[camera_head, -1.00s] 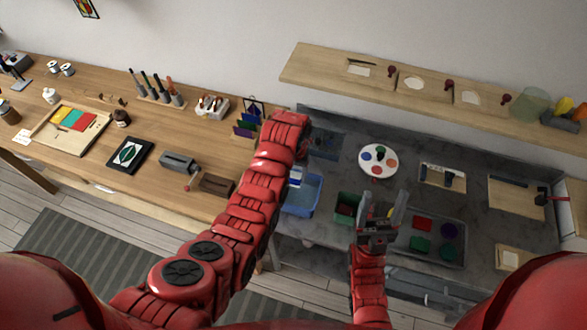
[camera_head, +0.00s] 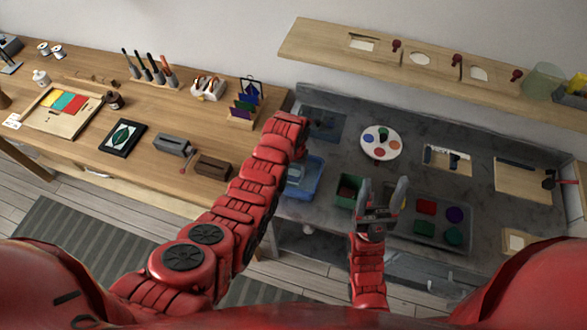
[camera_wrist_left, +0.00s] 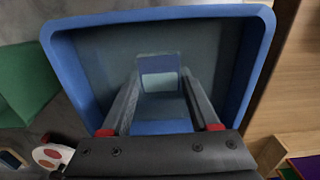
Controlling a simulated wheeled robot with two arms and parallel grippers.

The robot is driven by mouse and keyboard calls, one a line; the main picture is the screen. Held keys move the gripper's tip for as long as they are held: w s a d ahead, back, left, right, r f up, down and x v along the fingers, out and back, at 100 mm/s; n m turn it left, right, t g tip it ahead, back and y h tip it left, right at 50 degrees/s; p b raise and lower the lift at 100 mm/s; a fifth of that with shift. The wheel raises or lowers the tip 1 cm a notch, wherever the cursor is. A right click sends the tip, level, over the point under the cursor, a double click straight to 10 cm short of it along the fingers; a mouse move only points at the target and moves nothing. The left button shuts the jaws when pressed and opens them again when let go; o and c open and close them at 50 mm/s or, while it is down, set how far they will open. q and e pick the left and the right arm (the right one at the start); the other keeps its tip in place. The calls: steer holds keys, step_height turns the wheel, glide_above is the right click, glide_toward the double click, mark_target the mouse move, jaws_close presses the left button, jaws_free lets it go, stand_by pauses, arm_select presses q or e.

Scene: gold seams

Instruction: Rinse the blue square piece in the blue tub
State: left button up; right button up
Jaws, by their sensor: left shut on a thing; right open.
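The blue tub (camera_head: 316,182) stands on the grey bench, and its rim (camera_wrist_left: 262,60) frames most of the left wrist view. My left gripper (camera_wrist_left: 160,85) points down into the tub, shut on the blue square piece (camera_wrist_left: 160,64). The piece looks pale blue with a lighter band and sits between the fingertips, inside the tub's outline. I cannot tell how deep it is in the water. In the head view my left arm largely hides this gripper. My right gripper (camera_head: 383,196) is open and empty over the bench, right of the green tub (camera_head: 348,190).
A tray (camera_head: 435,232) with red, purple and green pieces lies right of my right gripper. A round palette (camera_head: 381,142) sits behind it. The wooden workbench (camera_head: 75,140) is at the left, and a wooden shelf (camera_head: 420,75) runs along the wall.

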arm_select(q)
steer(key=shift+f, duration=0.4)
steer(key=shift+d, duration=0.15)
steer(key=shift+s+d+b, duration=0.2)
steer(key=shift+d+b, duration=0.1)
steer(key=shift+d, duration=0.15)
steer(key=shift+w+a, duration=0.1)
steer(key=shift+a, duration=0.15)
stand_by(0.4)
steer(key=shift+w+a, duration=0.1)
steer(key=shift+a, duration=0.25)
